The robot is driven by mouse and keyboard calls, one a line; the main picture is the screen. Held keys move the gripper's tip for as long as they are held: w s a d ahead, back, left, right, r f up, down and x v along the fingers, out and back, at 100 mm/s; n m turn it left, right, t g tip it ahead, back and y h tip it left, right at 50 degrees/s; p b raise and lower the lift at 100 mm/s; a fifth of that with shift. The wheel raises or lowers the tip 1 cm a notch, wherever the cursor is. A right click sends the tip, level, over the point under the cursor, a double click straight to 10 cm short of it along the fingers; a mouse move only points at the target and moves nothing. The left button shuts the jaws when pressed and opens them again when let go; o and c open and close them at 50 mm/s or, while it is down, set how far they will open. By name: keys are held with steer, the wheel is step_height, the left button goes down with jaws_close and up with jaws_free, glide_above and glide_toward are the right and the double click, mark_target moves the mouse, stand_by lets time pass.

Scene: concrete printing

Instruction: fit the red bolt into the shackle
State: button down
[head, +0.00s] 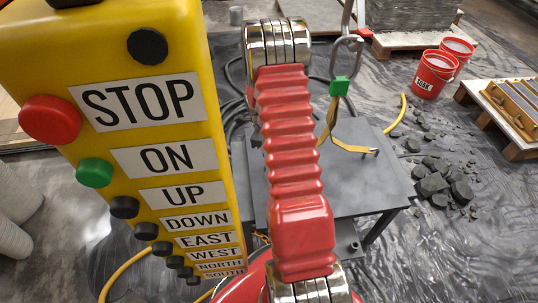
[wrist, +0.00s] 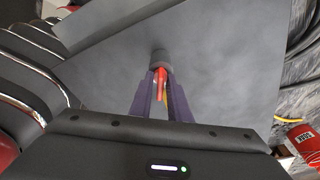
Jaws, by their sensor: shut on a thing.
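My gripper (wrist: 160,88) shows in the wrist view with two purple fingers, shut on a narrow red piece, seemingly the red bolt (wrist: 160,82). A short grey cylinder (wrist: 160,58) is at the fingertips, against the grey table top; I cannot tell whether the bolt is in it or in front of it. In the head view my red arm hides the gripper and bolt. A silver metal loop (head: 346,55) stands above the table, joined to a green block (head: 339,86) and yellow straps (head: 330,125). I cannot make out for sure which part is the shackle.
The grey table (head: 380,185) stands beyond my arm. A yellow control box (head: 110,60) fills the left foreground. Red buckets (head: 433,75), dark rubble (head: 445,185) and a pallet (head: 510,110) lie to the right. Plastic sheeting and a yellow hose (head: 397,115) cover the floor.

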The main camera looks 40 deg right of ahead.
steer(key=m, duration=0.5)
steer(key=shift+s+a+f+y, duration=0.1)
steer(key=shift+s+f+y, duration=0.05)
steer(key=shift+s+y, duration=0.2)
steer(key=c, duration=1.6)
jaws_free()
steer(key=shift+w, duration=0.15)
steer(key=shift+w+r, duration=0.1)
steer(key=shift+r, duration=0.1)
steer(key=shift+r, duration=2.2)
